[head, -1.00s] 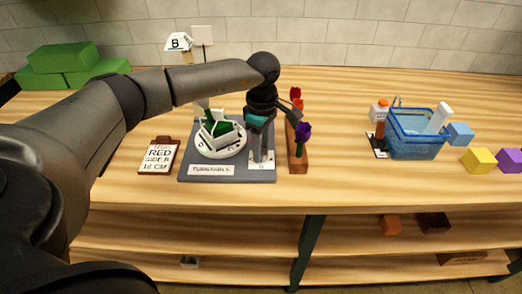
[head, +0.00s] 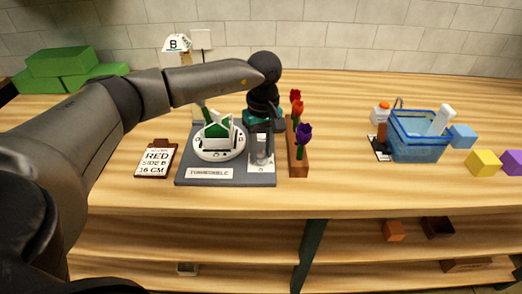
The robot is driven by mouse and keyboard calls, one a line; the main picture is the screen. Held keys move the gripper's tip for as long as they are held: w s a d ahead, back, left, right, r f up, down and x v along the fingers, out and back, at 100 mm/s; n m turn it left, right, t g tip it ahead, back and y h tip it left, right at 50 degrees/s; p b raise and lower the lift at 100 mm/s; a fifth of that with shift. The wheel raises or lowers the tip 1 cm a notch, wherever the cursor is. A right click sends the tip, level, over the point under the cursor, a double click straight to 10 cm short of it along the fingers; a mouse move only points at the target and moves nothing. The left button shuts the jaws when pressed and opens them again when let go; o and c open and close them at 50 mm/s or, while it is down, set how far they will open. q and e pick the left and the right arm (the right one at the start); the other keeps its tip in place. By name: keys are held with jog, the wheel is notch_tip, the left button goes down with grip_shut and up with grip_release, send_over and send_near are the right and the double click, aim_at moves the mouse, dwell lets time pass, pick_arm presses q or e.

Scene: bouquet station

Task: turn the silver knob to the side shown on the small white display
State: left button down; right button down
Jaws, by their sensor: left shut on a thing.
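The small white display (head: 176,44) stands at the back left and reads "B". The silver knob (head: 262,157) is at the right of a grey base labelled "TURNTABLE", above a small white plate whose mark I cannot read. My left gripper (head: 262,140) points down over the knob and is shut on it; the fingers and knob are hard to tell apart. The white turntable (head: 219,153) beside it has letters round its rim and carries a green and white house-like holder (head: 217,134). My right gripper is not in view.
A clipboard (head: 157,159) reads "RED SIDE B 16 CM". A wooden rack (head: 298,160) with red, orange and purple flowers stands close right of the gripper. A blue basket (head: 418,145) and coloured blocks are further right. Green blocks (head: 63,60) lie at the back left.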

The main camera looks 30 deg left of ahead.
aim_at(262, 153)
pick_arm(q)
jog(key=shift+r, duration=0.1)
jog(key=c, duration=0.5)
grip_release()
notch_tip(262, 153, up, 15)
jog(key=p, duration=0.1)
jog(key=shift+w, duration=0.15)
jog(key=shift+d, duration=0.1)
dwell(0.5)
